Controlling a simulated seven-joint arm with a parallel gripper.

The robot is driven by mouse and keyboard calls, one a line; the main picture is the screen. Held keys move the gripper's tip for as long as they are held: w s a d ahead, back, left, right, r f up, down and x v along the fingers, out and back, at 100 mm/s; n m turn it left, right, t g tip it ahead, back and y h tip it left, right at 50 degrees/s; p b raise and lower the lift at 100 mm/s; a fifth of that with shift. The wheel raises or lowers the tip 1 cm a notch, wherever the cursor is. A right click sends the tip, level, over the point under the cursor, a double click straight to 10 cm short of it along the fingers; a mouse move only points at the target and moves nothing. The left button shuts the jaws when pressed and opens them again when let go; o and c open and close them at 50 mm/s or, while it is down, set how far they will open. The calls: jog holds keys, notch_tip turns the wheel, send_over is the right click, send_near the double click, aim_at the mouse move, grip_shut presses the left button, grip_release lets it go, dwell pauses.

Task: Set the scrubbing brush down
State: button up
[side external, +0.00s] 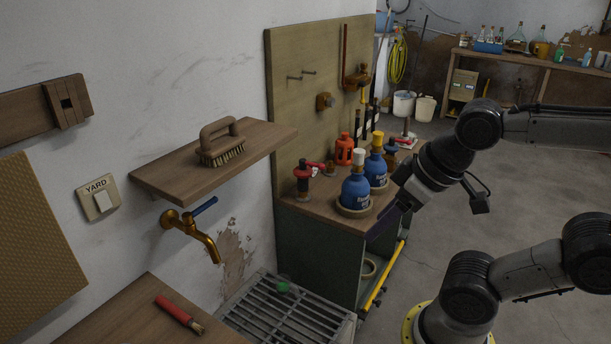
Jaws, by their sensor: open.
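The scrubbing brush (221,147) has a brown wooden body with a raised handle and pale bristles. It rests bristles down on the wooden wall shelf (165,181), near the middle. My gripper (384,222) is open, well to the right of the brush and lower in the picture. It hangs by the front right edge of the green cabinet, apart from the brush. I see nothing held in its jaws.
Two blue bottles (355,190) stand in dishes on the cabinet top (317,209), near my gripper, with a red-topped bottle (303,181). A brass tap (205,241) juts below the shelf, above a floor grate (281,318). The shelf's right end is bare.

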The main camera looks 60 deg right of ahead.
jog(key=shift+c, duration=0.8)
